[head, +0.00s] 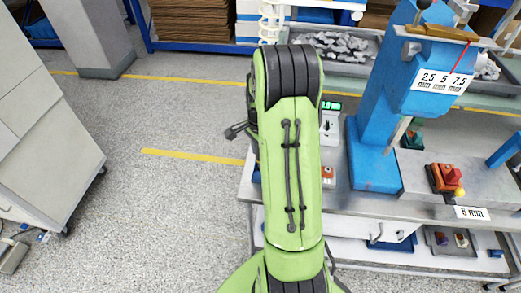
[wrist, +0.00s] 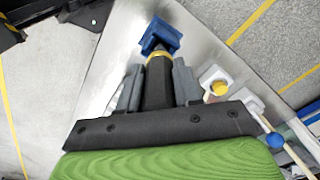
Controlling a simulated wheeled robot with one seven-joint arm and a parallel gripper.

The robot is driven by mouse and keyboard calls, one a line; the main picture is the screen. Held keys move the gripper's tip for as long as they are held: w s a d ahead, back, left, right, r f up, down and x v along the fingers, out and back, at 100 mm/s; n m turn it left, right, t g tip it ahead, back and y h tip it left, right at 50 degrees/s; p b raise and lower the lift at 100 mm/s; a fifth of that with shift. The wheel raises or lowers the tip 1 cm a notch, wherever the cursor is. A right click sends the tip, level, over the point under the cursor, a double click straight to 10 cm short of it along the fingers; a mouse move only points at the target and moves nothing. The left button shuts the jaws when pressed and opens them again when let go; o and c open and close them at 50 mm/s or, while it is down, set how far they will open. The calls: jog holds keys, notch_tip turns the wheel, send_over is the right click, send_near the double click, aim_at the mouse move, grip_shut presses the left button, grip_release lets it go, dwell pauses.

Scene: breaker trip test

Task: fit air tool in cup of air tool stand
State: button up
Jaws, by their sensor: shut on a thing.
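In the wrist view, my gripper (wrist: 158,72) has its two grey fingers shut on a dark cylinder with a yellow band, which I take to be the air tool (wrist: 157,88). A blue squarish piece (wrist: 161,36) sits at the far end of the tool, above the grey bench surface. I cannot tell whether this blue piece is the cup of the air tool stand or part of the tool, nor whether the tool is seated in anything. In the head view, my green arm hides the gripper and the tool.
The grey bench (head: 345,202) carries a blue press (head: 376,120), a red and yellow switch box (head: 446,181) and a small device with a green display (head: 330,125). A white fitting with a yellow knob (wrist: 219,88) is right of the fingers.

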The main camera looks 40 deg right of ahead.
jog(key=shift+f+b, duration=0.9)
jog(key=shift+f, duration=0.35)
jog(key=o, duration=1.1)
notch_tip(320, 180, up, 16)
jog(key=shift+f+p, duration=0.1)
jog(key=shift+p, duration=1.05)
